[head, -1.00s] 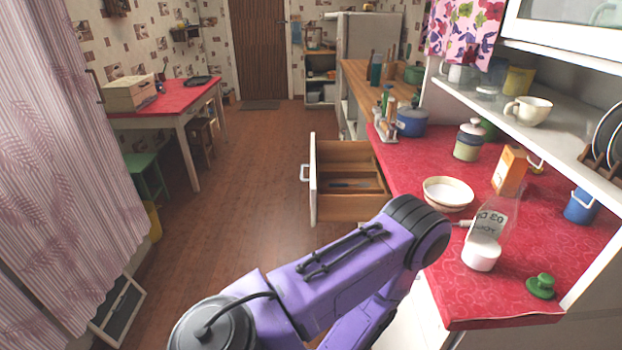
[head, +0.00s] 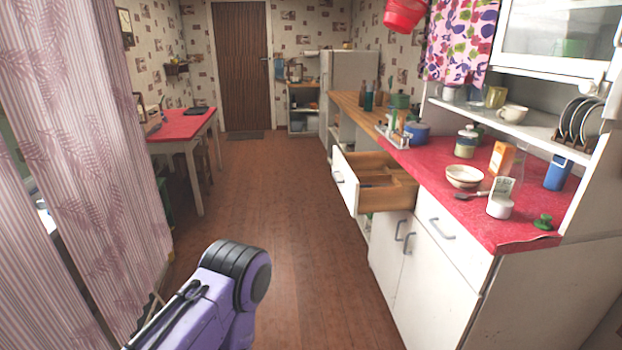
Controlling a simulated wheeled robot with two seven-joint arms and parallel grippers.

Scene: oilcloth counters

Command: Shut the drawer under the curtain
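The open drawer (head: 388,196) sticks out from the white cabinet under the red counter, to the left of the counter's front edge. Its white front (head: 344,181) has a metal handle (head: 339,176). Its wooden inside has dividers and something lying in it that is too small to make out. The floral curtain (head: 461,40) hangs at the upper right, above the counter. One purple arm of mine shows at the bottom, left of the drawer and well apart from it. Neither of my grippers is in view.
A second, closed drawer (head: 453,236) and cupboard doors (head: 389,258) are nearer. The red counter (head: 520,218) carries a bowl (head: 464,176), a white-based bottle (head: 500,207) and a blue pot (head: 417,133). The wooden floor (head: 290,240) before the drawer is clear. A striped curtain (head: 75,150) hangs at left.

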